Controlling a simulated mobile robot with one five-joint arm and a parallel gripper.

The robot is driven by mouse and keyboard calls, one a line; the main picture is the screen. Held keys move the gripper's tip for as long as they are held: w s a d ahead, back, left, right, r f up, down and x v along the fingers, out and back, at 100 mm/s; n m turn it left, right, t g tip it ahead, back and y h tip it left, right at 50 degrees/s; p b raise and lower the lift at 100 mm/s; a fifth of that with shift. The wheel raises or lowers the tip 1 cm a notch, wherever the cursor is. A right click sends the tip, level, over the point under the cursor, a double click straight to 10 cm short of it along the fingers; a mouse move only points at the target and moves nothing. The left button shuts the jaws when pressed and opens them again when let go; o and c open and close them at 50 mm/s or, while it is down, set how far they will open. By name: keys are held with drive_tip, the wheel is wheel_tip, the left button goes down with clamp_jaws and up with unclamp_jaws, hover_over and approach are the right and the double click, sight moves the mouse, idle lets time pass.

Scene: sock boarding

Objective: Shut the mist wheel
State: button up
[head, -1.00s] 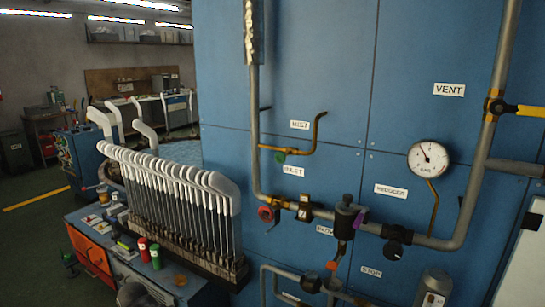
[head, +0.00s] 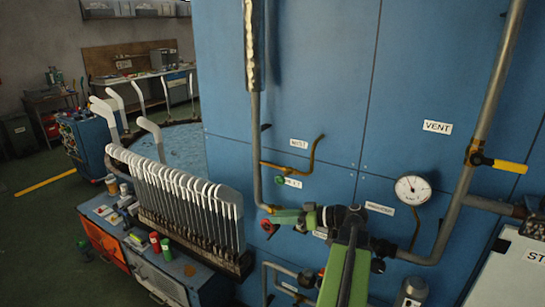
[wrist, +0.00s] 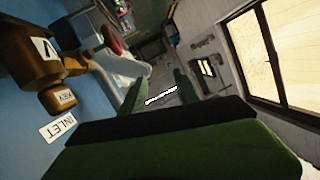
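The mist wheel (head: 279,180) is a small green wheel under a bent brass pipe on the blue panel, below the MIST label (head: 299,143). My gripper (head: 283,217) is below it in the head view, green and pointing left, apart from the wheel. In the wrist view my gripper (wrist: 160,88) shows two green fingers spread apart with nothing between them. The red wheel (head: 267,228) sits just left of and below the fingertips in the head view; I cannot tell whether they touch. My arm hides part of the valve row. I cannot make out the mist wheel in the wrist view.
A brass valve body (wrist: 30,60) and the INLET label (wrist: 58,127) are close by on the left in the wrist view. A pressure gauge (head: 412,189) and a yellow-handled vent valve (head: 505,166) are to the right. A rack of white-topped sock boards (head: 190,205) stands left.

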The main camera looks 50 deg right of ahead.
sight(275, 179)
drive_tip(key=s+d+r+t+h+p, duration=0.2)
drive_tip(key=s+d+r+t, duration=0.2)
drive_tip(key=s+d+r, duration=0.5)
drive_tip(key=shift+n, duration=0.3)
drive_tip(key=x, duration=1.7)
drive_tip(key=shift+w+a+f, duration=0.1)
drive_tip(key=shift+w+a, duration=0.15)
drive_tip(key=shift+w, duration=0.1)
drive_tip(key=shift+c, duration=0.3)
clamp_jaws()
